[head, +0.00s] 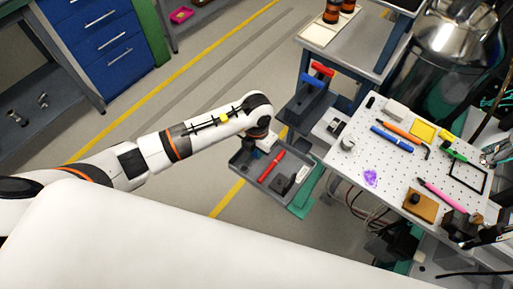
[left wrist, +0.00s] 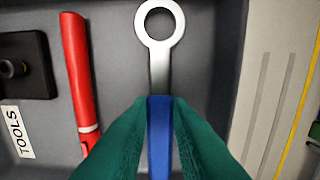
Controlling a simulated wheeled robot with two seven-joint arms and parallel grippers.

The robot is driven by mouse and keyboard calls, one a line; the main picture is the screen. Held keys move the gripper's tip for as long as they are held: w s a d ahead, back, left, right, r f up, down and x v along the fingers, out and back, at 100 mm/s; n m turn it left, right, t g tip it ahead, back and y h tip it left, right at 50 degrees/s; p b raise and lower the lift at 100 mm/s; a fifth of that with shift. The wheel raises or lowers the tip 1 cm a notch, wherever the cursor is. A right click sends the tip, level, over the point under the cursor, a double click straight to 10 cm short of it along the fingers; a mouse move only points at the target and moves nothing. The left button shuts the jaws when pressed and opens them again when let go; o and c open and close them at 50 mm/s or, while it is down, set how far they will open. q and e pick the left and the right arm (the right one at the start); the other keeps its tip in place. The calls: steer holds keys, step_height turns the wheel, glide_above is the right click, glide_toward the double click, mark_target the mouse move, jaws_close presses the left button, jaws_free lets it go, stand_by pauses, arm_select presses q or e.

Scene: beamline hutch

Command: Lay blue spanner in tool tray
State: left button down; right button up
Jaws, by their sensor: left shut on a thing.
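In the left wrist view my left gripper (left wrist: 160,104) has its green fingers shut on the blue handle of the blue spanner (left wrist: 158,62). The spanner's silver ring end points away over the grey floor of the tool tray (left wrist: 115,75), beside its right wall. I cannot tell whether it touches the floor. My right gripper is not clearly seen.
The tray also holds a red tool (left wrist: 78,70), left of the spanner, and a black block (left wrist: 25,65) near a TOOLS label (left wrist: 17,132). Right of the tray stands a perforated plate (head: 385,170) with several coloured tools. A metal vessel (head: 445,50) stands behind.

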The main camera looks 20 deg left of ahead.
mark_target(256, 153)
arm_select(q)
steer(key=shift+f, duration=0.15)
steer(key=c, duration=1.3)
jaws_free()
steer(key=shift+c, duration=0.2)
step_height(256, 153, up, 12)
steer(key=b, duration=0.1)
steer(key=shift+r, duration=0.2)
